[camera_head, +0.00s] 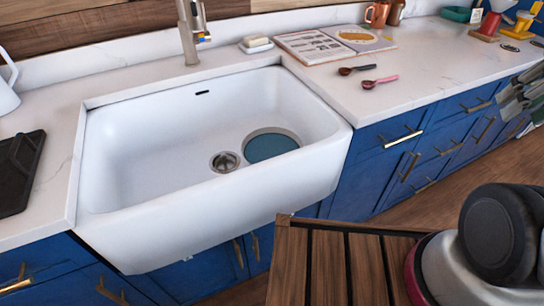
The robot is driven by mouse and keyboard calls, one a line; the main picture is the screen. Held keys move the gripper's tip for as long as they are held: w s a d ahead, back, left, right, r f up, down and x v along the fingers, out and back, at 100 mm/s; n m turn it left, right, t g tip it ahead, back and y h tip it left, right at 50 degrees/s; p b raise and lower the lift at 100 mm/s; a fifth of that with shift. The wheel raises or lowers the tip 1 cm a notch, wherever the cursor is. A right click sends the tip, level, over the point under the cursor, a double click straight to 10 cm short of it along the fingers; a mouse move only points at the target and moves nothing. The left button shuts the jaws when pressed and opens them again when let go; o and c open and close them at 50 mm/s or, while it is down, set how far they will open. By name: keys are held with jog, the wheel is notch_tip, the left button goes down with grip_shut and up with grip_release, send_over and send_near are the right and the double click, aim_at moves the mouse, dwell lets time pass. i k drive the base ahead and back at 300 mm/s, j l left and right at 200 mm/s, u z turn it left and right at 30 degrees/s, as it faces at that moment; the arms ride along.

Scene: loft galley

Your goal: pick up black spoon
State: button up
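The black spoon (359,69) lies on the white marbled counter to the right of the sink, its round bowl end to the left and its handle to the right. A pink-handled spoon (380,81) with a dark bowl end lies just in front of it, close but apart. Both lie in front of an open book. Only rounded black and white parts of my arm show at the bottom right; my gripper is out of view.
The white sink (130,180) holds a blue round dish (270,145). Behind the spoons lies the open book (310,46); copper mug (377,14) stands farther back. A slatted wooden surface (325,265) is at the bottom. Counter right of the spoons is clear.

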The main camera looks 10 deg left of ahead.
aim_at(343, 70)
jog(key=i+l+u, duration=0.35)
jog(key=l, duration=0.3)
jog(key=i+l+u, duration=0.2)
jog(key=l, duration=0.15)
jog(key=i+l+u, duration=0.2)
jog(key=l, duration=0.2)
jog(key=l+u, duration=0.15)
jog(key=l, duration=0.25)
jog(key=i+l+u, duration=0.2)
jog(key=l, duration=0.2)
jog(key=k, duration=0.05)
